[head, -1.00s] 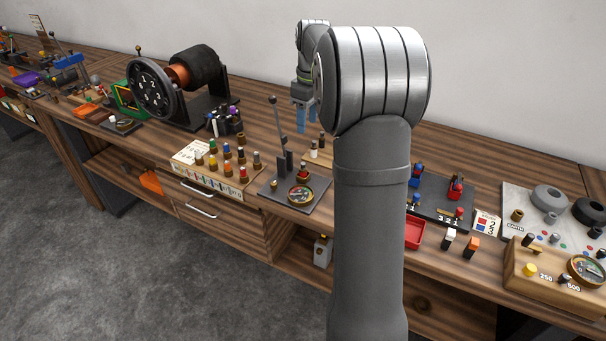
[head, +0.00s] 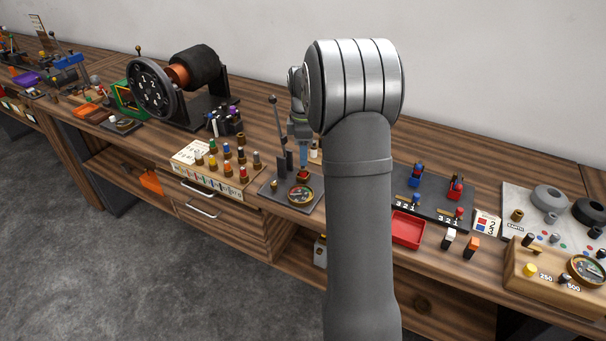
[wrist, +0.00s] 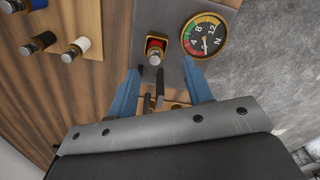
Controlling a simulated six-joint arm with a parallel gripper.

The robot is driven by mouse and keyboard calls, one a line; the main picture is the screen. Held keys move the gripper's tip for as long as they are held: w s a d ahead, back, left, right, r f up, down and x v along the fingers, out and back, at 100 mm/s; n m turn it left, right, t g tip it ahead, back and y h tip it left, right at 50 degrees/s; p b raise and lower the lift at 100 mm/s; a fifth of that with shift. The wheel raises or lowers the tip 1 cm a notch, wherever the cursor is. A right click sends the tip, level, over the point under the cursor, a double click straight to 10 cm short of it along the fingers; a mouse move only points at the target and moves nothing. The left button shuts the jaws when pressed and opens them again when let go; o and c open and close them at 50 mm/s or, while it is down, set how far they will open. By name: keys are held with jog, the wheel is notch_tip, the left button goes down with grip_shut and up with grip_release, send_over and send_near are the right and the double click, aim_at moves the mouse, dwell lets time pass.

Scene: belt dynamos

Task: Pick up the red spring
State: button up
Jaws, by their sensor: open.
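A small red piece, apparently the red spring (wrist: 155,43), sits in a brass-coloured square holder on the dark plate of a lever stand. Its coils are too small to make out. In the head view the spring (head: 303,174) shows just behind the round gauge. My gripper (wrist: 160,70) has two blue fingers, apart and empty, on either side of the line to the spring and short of it in the wrist view. In the head view my gripper (head: 303,157) is above the lever stand, partly hidden behind my own arm.
The gauge (wrist: 205,35) stands close beside the spring. A tall lever (head: 279,130) rises left of my gripper. Coloured pegs (head: 227,152) stand on a box to the left. A red tray (head: 408,229) lies to the right. Dark, white and blue-topped posts (wrist: 75,48) stand nearby.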

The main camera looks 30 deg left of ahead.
aim_at(303, 174)
jog(key=f, duration=0.6)
jog(key=shift+w+a+f, duration=0.2)
jog(key=shift+w+a, duration=0.1)
grip_shut()
